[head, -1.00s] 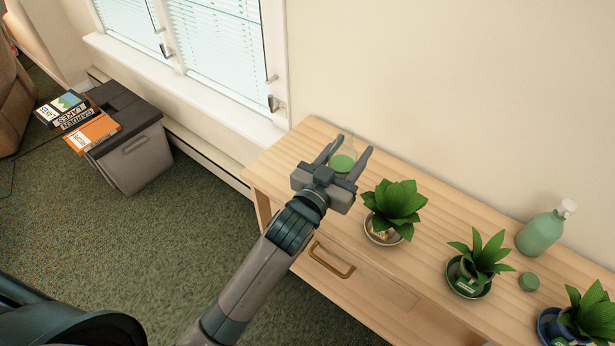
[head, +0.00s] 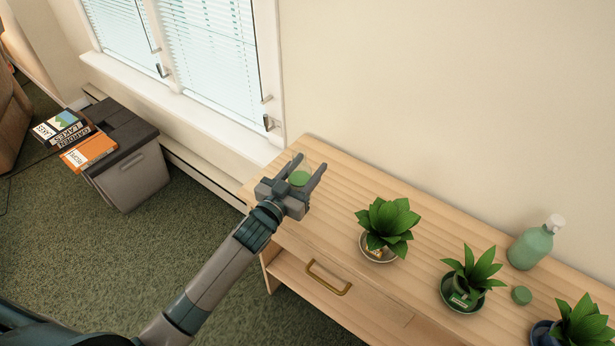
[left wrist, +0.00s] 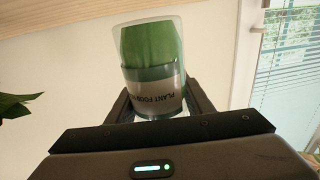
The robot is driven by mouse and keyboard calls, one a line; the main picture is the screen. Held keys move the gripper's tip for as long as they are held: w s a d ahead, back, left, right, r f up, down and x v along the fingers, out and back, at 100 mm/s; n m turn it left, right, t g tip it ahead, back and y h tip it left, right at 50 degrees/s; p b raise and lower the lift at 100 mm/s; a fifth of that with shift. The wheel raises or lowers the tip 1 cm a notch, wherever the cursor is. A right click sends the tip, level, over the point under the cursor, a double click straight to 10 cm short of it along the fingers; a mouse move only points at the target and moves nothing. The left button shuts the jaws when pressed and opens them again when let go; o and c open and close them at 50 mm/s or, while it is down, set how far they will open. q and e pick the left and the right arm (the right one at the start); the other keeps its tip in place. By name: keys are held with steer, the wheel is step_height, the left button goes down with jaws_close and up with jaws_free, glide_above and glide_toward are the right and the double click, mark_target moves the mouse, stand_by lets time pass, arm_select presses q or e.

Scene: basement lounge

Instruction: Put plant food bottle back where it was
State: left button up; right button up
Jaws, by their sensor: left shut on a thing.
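My left gripper (head: 304,174) is shut on the plant food bottle (head: 300,179), over the left end of the wooden sideboard (head: 335,185). In the left wrist view the plant food bottle (left wrist: 153,62) is a clear bottle with green content and a label reading "PLANT FOOD". It sits between the two fingers. In the head view mostly its green part shows between the fingers; the gripper hides the rest. I cannot tell whether the bottle touches the sideboard top. My right gripper is not in view.
Potted plants stand along the sideboard: one near the middle (head: 388,222), one further right (head: 472,277), one at the right edge (head: 580,325). A grey bin (head: 130,170) with boxes (head: 88,150) stands left.

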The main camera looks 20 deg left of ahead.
arm_select(q)
steer(key=shift+f+p, duration=0.4)
steer(key=shift+f, duration=1.6)
steer(key=o, duration=1.2)
steer(key=shift+f, duration=0.15)
steer(key=shift+o, duration=0.2)
